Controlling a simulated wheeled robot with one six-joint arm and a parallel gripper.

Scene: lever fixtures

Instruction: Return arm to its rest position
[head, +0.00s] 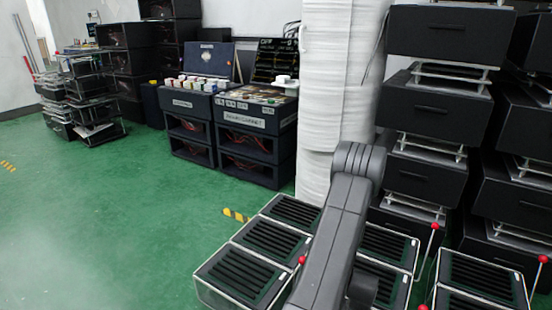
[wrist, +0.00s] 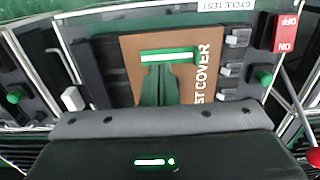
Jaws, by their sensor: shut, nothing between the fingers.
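My gripper (wrist: 157,72) shows in the wrist view as two narrow fingers close together, with nothing between them. They point toward a brown panel (wrist: 128,72) with white lettering ending in "ST COVER" and a lit slot; I cannot tell how far apart they are. In the head view my grey arm (head: 335,235) reaches across the lower middle, and my gripper cannot be made out there. Levers with red balls stand nearby: one left of my arm (head: 302,260), one right of it (head: 435,226), one at the far right (head: 543,258).
Clear-sided trays with black slatted tops (head: 250,268) surround my arm. A white wrapped column (head: 335,90) and stacked black boxes (head: 430,95) stand behind. The wrist view shows a red switch (wrist: 286,33) and green knob (wrist: 264,75). Green floor (head: 110,210) is open at left.

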